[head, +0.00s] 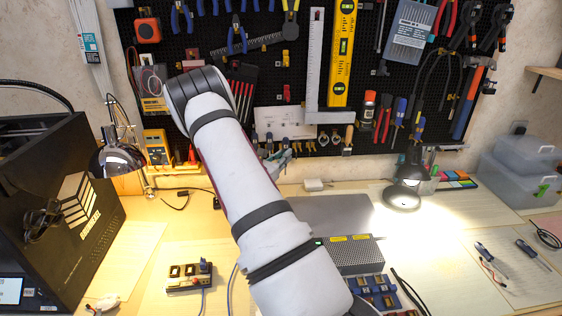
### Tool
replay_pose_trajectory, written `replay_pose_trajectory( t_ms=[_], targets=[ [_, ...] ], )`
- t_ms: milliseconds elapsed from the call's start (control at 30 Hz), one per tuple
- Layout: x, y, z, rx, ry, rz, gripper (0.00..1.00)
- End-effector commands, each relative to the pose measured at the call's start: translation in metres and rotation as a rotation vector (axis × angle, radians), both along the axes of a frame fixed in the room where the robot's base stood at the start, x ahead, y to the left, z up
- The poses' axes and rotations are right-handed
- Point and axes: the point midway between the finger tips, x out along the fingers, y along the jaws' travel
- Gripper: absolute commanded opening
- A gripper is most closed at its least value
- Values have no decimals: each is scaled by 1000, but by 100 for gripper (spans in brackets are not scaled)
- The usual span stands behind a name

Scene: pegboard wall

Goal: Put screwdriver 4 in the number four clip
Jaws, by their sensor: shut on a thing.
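My arm crosses the middle of the head view, rising from the bottom edge to a bend in front of the pegboard (265,80). My gripper is not visible; the arm appears to hide it. Two screwdrivers lie on the paper at the right of the bench, one nearer the middle (484,251) and one further right (531,250). Red-handled (385,112) and blue-handled (400,112) tools hang upright low on the board at the right. I cannot read any clip numbers, so I cannot tell which clip is number four or which screwdriver is 4.
A black printer-like machine (55,215) stands at the left. A lit desk lamp (403,193) stands at the right, with clear plastic boxes (518,165) beyond. A grey metal box (350,256) and a small display board (189,278) are on the bench. The bench right of centre is fairly clear.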

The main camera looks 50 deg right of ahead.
Motion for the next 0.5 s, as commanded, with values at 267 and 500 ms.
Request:
replay_pose_trajectory(
  t_ms=[267,500],
  targets=[
    [11,-12,-1,-2,-3,-2,0],
    [20,-21,-2,-1,-2,-1,0]
  ],
)
